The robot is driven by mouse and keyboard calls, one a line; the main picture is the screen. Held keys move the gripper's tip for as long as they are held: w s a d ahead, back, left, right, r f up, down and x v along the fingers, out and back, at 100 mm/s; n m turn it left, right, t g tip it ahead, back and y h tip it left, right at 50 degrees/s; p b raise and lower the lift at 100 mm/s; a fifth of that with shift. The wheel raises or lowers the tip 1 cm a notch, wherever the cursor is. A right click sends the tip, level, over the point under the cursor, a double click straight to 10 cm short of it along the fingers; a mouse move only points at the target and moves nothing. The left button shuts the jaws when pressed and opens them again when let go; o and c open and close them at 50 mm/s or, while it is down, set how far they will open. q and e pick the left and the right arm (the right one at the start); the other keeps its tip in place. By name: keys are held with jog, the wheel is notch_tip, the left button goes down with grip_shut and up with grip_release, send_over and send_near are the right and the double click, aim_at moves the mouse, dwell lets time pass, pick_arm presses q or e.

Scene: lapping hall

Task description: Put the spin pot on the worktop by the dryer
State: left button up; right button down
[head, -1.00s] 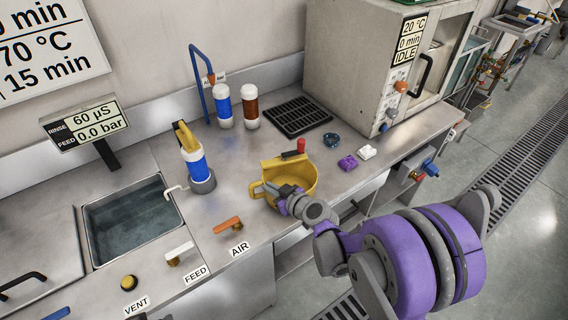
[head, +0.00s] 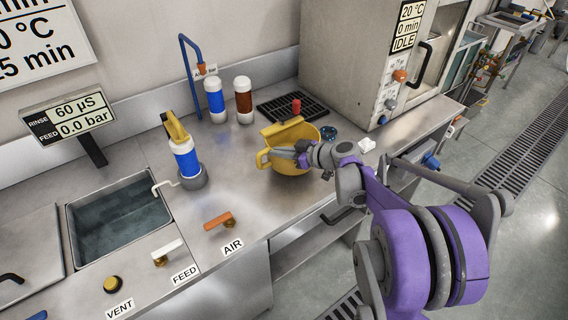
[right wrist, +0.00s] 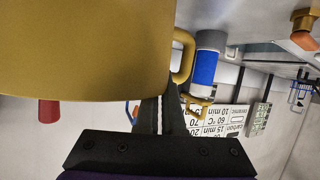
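The spin pot looks to be the yellow pot (head: 296,160), with a loop handle at its left and a red knob above its rim. My right gripper (head: 290,153) reaches it from the right, its fingers close together at the pot's side. The pot moves with it, so it appears shut on the pot; the exact grip is hidden. In the right wrist view the pot (right wrist: 90,50) fills the upper left, above my fingers (right wrist: 163,105). The dryer (head: 355,60) is the grey cabinet reading IDLE, standing on the steel worktop (head: 225,190). My left gripper is out of view.
A black grate (head: 285,107) lies left of the dryer. A dark blue piece (head: 328,132) and a white piece (head: 367,145) lie before it. Two bottles (head: 216,100) (head: 243,98), a pump bottle (head: 185,158), a sink (head: 118,215) and an orange valve lever (head: 218,221) are further left.

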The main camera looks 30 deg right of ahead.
aim_at(279, 171)
jog(key=shift+f, duration=2.35)
jog(key=c, duration=1.1)
grip_release()
jog(key=shift+b, duration=0.3)
jog(key=shift+o, duration=0.2)
